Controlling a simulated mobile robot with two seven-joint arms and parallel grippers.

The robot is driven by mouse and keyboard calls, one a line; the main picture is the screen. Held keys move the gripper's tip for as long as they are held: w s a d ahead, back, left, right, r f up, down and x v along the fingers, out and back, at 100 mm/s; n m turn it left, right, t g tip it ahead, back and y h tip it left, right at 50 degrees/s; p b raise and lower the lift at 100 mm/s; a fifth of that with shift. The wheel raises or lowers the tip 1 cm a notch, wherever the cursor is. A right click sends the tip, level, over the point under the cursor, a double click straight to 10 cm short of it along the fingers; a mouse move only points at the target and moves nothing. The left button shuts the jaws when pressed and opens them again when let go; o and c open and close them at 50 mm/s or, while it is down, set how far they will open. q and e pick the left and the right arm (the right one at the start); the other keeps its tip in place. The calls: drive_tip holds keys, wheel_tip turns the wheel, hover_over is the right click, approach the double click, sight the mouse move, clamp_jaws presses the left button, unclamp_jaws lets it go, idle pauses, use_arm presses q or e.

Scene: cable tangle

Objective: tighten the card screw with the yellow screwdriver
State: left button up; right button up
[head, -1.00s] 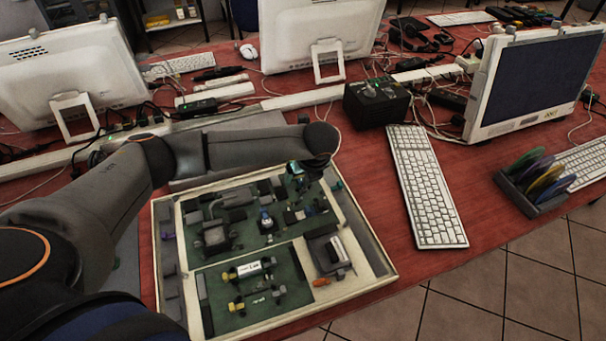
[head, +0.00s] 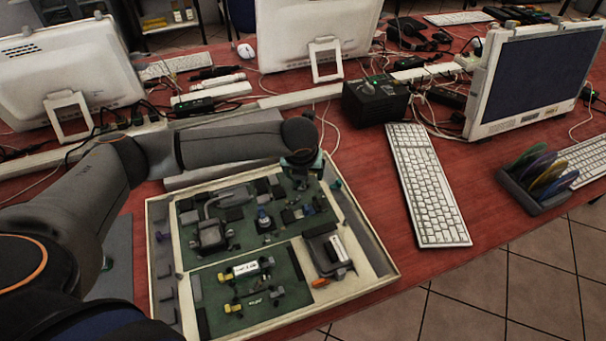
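An open white-rimmed case (head: 390,273) on the red table holds dark green boards with small parts. Small yellow pieces (head: 225,278) lie on the front board near a white labelled cylinder. I cannot tell whether any of them is the yellow screwdriver. The card screw is too small to make out. My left gripper (head: 301,178) hangs low over the far right part of the back board, with a bit of teal beside it. Its fingers are small and dark, so I cannot see whether they are open or hold anything. My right gripper is not in view.
An orange piece (head: 319,283) lies by a grey block in the case's right compartment. A black box (head: 376,103) and a white keyboard (head: 428,185) stand right of the case. Monitors and cables fill the back. Red table is bare between case and keyboard.

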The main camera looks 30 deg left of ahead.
use_arm(q)
drive_tip(key=shift+m, duration=0.3)
